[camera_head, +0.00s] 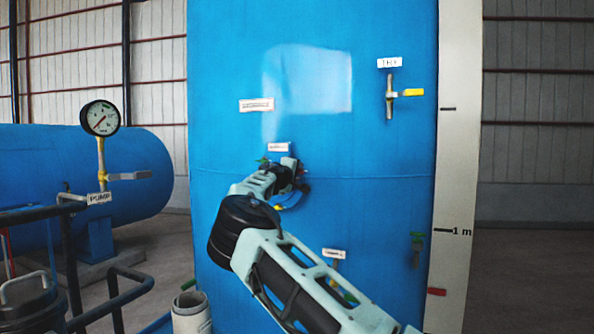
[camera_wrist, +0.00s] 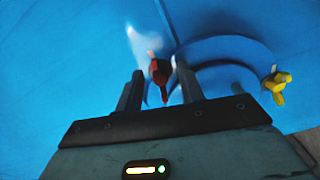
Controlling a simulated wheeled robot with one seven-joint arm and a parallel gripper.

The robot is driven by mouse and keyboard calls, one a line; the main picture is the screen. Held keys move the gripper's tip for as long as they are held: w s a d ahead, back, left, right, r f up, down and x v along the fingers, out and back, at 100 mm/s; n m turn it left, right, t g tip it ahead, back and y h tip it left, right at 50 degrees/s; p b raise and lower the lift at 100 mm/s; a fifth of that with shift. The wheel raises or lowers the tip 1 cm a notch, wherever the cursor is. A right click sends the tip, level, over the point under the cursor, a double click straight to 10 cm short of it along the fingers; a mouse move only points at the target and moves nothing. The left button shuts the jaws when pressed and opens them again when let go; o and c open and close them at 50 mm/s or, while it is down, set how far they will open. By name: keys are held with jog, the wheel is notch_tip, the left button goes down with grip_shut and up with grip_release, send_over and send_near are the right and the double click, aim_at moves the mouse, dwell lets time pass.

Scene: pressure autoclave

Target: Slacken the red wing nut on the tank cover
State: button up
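The red wing nut (camera_wrist: 158,71) shows in the wrist view at the left edge of the round blue tank cover (camera_wrist: 235,47). My gripper (camera_wrist: 160,80) has its two dark fingers apart, one on each side of the nut. The right finger looks nearer to the nut than the left one; I cannot tell whether either touches it. A yellow wing nut (camera_wrist: 278,84) sits at the cover's right side. In the head view my gripper (camera_head: 297,170) is at the front of the blue tank, and my arm hides most of the cover and the red nut.
The tall blue tank (camera_head: 385,190) carries a yellow-handled valve (camera_head: 408,92) at the upper right, a green-handled valve (camera_head: 416,240) and a red handle (camera_head: 437,291) lower right. A pressure gauge (camera_head: 100,118), black rails (camera_head: 112,295) and a pale cylinder (camera_head: 191,313) stand at the left.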

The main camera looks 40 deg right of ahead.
grip_shut()
jog(key=shift+d+f+m+b, duration=0.1)
jog(key=shift+f+m+b, duration=0.2)
jog(key=shift+b, duration=0.5)
jog(key=m+b, duration=0.2)
jog(key=b, duration=0.2)
jog(key=shift+r+m+b, duration=0.15)
jog(key=shift+m+b, duration=0.25)
jog(key=shift+m, duration=0.1)
grip_release()
